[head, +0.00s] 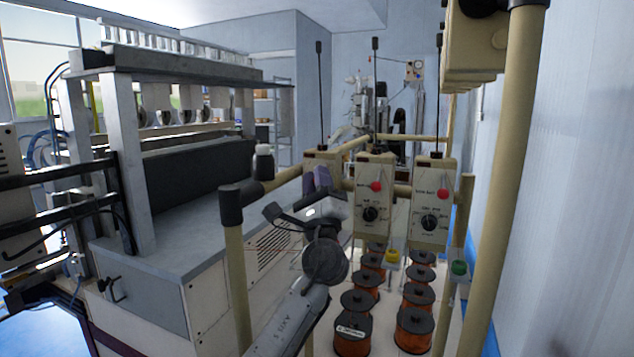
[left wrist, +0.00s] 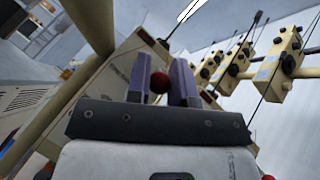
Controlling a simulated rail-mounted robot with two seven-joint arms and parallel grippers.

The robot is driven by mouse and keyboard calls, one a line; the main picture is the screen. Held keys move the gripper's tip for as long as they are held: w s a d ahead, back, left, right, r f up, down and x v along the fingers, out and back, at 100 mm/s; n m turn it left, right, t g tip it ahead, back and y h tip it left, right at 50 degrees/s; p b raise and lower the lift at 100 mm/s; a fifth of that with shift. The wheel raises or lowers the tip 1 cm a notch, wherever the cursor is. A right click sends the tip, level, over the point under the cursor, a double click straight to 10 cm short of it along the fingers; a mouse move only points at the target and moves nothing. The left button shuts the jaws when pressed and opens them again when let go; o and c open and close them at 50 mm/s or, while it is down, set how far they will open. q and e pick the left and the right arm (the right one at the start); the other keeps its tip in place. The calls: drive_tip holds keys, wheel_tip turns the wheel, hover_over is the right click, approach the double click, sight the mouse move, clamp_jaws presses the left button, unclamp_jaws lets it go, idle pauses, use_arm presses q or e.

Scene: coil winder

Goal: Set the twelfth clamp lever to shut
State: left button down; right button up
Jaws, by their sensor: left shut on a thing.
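My left gripper (head: 319,178) comes in from the lower left in the head view, with its purple fingers in front of a cream tensioner box. In the left wrist view the two fingers (left wrist: 163,82) stand on either side of a red ball knob (left wrist: 159,83), and the gripper is shut on this lever knob. The knob is hidden behind my gripper in the head view. To the right, two similar boxes show a red knob each, one on the middle box (head: 375,187) and one on the right box (head: 442,194). My right gripper is not in view.
Copper wire spools (head: 353,333) stand in rows below the boxes. A beige post (head: 236,270) rises left of my arm, and a thick beige post (head: 508,180) stands at the right. The large grey winding machine (head: 180,240) fills the left. Thin upright rods rise above the boxes.

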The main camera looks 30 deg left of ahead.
use_arm(q)
drive_tip(key=c, duration=1)
unclamp_jaws()
drive_tip(key=v, duration=1.4)
drive_tip(key=shift+r, duration=0.1)
